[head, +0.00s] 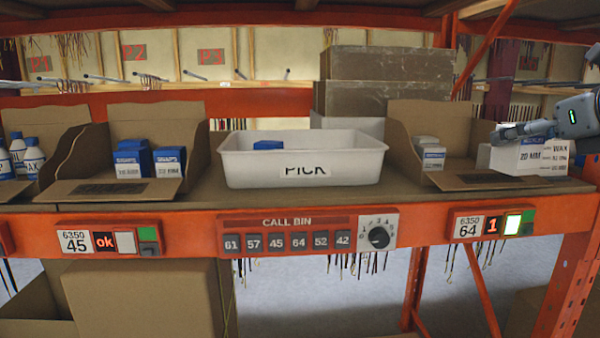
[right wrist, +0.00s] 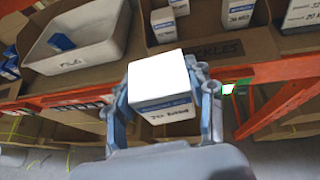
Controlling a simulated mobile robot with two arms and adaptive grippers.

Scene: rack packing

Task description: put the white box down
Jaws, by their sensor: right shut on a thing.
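The white box (right wrist: 160,78) with a blue stripe and a "20 MM" style label is between the two fingers of my right gripper (right wrist: 162,100) in the right wrist view. The gripper is shut on it. In the head view my right gripper (head: 508,133) comes in from the right at shelf height. My left gripper is not in view.
A white PICK tote (head: 235,172) with a blue box (head: 268,145) inside stands mid-shelf. The right bin holds white boxes (head: 432,156). Other cardboard bins (head: 195,130) stand left. The orange shelf beam (head: 200,238) runs along the front, and an upright (head: 572,290) stands right.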

